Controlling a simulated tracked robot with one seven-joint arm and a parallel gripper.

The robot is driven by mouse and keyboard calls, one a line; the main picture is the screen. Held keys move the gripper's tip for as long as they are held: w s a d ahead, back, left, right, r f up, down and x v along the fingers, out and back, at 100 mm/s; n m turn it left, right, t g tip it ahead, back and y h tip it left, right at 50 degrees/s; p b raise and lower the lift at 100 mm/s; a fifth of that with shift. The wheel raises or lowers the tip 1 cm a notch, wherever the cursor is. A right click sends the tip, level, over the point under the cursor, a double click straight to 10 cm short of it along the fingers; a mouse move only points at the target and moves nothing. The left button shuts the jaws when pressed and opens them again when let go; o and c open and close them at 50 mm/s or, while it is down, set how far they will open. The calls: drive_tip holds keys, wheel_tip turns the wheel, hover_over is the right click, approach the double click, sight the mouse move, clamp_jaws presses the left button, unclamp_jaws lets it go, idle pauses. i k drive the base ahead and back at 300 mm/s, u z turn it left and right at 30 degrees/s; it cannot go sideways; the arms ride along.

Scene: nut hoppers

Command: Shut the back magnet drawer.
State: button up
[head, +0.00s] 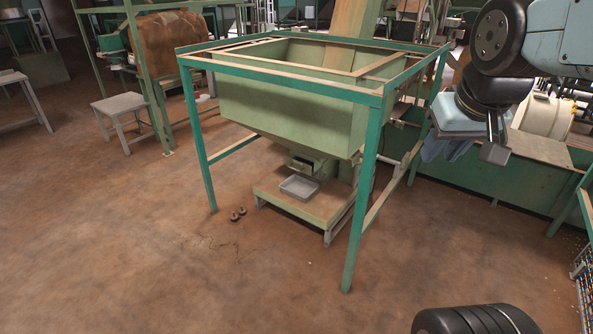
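A pale green hopper (290,112) hangs in a teal frame (366,180) in the middle of the view. Under its outlet sits a small dark-fronted housing with a drawer-like front (299,164). It is too small to tell how far the drawer stands out, or whether there is a second one behind it. A shallow grey metal tray (299,188) lies on the low platform just below. My gripper (494,153) hangs at the upper right, well apart from the hopper, pointing down. It is seen side-on, so its opening cannot be told.
The frame's legs and side rails stand around the hopper. Small dark round objects (238,214) lie on the floor left of the platform (321,206). A grey stool (119,106) stands at the left. A green bench (535,185) is at the right. The brown floor in front is clear.

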sight(294, 163)
drive_tip(key=u, duration=1.6)
drive_tip(key=i, duration=0.1)
drive_tip(key=z, duration=3.05)
drive_tip(key=k, duration=1.05)
drive_tip(key=u, duration=1.5)
drive_tip(key=i, duration=1)
drive_tip(key=z, duration=0.05)
